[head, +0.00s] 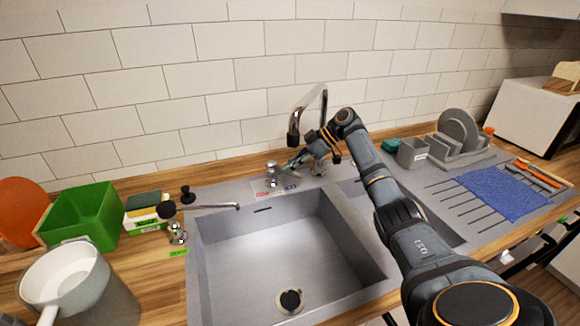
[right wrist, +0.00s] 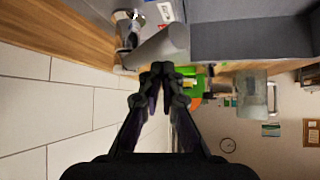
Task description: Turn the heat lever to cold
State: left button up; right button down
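The heat lever is a chrome base (head: 272,180) with a grey handle, on a plate (head: 262,190) marked red on the left and blue on the right, behind the sink. In the right wrist view the lever's broad grey handle (right wrist: 160,47) shows just beyond my fingertips, with its chrome base at the upper left. My right gripper (head: 296,163) is beside the lever on its right, fingers together; it also shows in the right wrist view (right wrist: 161,70). Nothing shows between the fingertips; I cannot tell whether they touch the handle. My left gripper is not in view.
A tall chrome faucet (head: 318,95) stands close behind my right gripper. The sink basin (head: 285,245) is empty. A smaller tap (head: 178,228), a green bin (head: 85,215) and a white pot (head: 65,280) stand left. A dish rack (head: 460,150) and a blue cloth (head: 500,190) are right.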

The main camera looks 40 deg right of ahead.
jog(key=shift+d, duration=0.25)
jog(key=v, duration=1.1)
jog(key=shift+s+d+r, duration=0.15)
jog(key=shift+d+r, duration=0.05)
jog(key=shift+r, duration=0.05)
jog(key=shift+a, duration=0.1)
